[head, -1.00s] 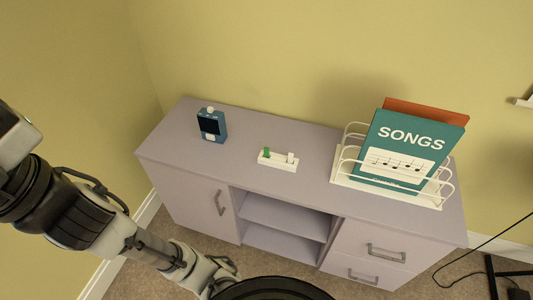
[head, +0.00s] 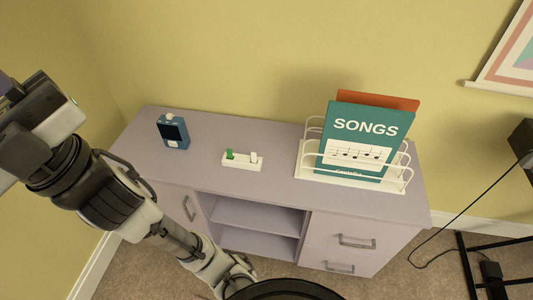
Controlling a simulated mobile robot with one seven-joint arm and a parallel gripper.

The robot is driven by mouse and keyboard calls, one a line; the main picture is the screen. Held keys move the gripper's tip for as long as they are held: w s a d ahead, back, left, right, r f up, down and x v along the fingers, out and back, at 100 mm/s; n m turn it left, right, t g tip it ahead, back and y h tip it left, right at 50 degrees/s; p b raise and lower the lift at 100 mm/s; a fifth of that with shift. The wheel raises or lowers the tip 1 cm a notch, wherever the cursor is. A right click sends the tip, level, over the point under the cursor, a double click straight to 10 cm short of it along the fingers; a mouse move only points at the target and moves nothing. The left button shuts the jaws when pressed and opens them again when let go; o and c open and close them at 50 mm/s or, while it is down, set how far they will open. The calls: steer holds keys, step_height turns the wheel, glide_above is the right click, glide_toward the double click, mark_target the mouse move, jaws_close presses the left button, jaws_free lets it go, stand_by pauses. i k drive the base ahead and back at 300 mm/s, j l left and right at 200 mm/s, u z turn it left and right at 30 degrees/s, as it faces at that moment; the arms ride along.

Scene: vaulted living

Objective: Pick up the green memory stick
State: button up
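The green memory stick (head: 230,154) stands upright at the left end of a small white holder (head: 242,166) on the lilac cabinet top. A white stick (head: 253,157) stands at the holder's right end. My arm comes in from the left and bends down toward the bottom of the head view, in front of the cabinet. My gripper's fingers cannot be made out in this view, and nothing of mine touches the memory stick.
The cabinet (head: 282,150) stands against a yellow wall. A blue device (head: 173,132) is left of the holder. A white wire rack (head: 310,174) with a SONGS book (head: 362,142) is to the right. Bare cabinet top lies around the holder. A black stand (head: 485,262) is at far right.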

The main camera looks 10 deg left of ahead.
mark_target(230, 155)
steer(key=j+z, duration=0.15)
steer(key=z, duration=0.25)
steer(key=i+j+z, duration=0.1)
steer(key=z, duration=0.25)
steer(key=j+z, duration=0.65)
steer(key=j, duration=0.2)
steer(key=k+j+z, duration=0.2)
steer(key=j, duration=0.25)
steer(key=k+j, duration=0.1)
steer(key=j, duration=0.7)
steer(key=i+z, duration=0.05)
